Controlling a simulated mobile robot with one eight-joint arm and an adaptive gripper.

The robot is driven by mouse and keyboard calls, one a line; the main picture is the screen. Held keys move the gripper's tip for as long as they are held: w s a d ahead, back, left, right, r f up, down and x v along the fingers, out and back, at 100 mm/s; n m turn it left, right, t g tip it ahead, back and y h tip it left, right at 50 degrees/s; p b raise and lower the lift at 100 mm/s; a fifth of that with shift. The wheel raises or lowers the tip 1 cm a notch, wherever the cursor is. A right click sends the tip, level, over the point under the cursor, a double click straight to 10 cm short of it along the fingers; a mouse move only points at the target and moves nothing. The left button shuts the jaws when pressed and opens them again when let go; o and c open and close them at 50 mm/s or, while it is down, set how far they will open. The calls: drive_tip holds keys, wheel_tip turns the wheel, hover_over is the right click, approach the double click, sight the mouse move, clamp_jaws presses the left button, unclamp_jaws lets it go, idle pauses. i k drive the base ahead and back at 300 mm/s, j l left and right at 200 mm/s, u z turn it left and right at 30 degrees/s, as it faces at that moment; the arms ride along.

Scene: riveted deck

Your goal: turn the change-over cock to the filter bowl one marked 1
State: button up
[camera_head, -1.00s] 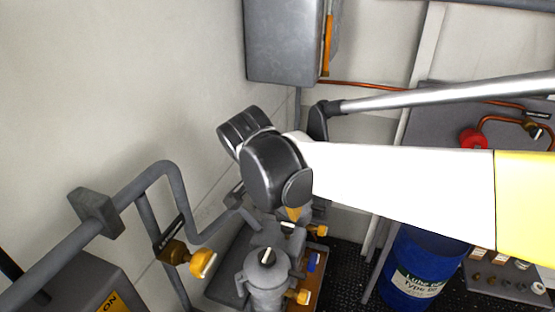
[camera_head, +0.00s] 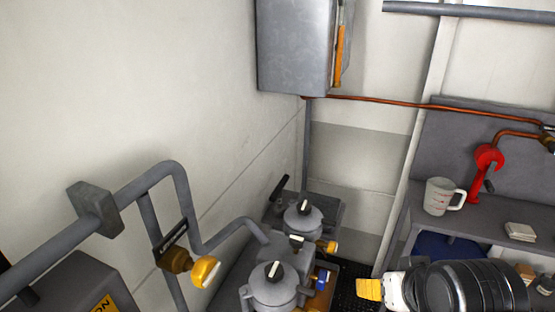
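Two grey filter bowls stand one behind the other at the lower middle, a near one (camera_head: 272,290) and a far one (camera_head: 303,222). No number 1 is legible on either bowl. My gripper (camera_head: 369,290), with a yellow tip, is at the lower right, to the right of the bowls and apart from them. Its finger opening cannot be made out.
A yellow-knobbed valve (camera_head: 205,271) sits on the grey pipe at left. A blue part (camera_head: 322,280) and an orange-yellow knob (camera_head: 328,246) are beside the bowls. A grey cabinet (camera_head: 295,45) hangs above. At right, a jug (camera_head: 440,196) stands on a shelf near a red valve (camera_head: 489,158).

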sight(324, 276)
drive_tip(key=k+l+u, duration=0.15)
drive_tip(key=k+u, duration=0.2)
drive_tip(key=k+l+z, duration=0.35)
drive_tip(key=k+l, duration=0.1)
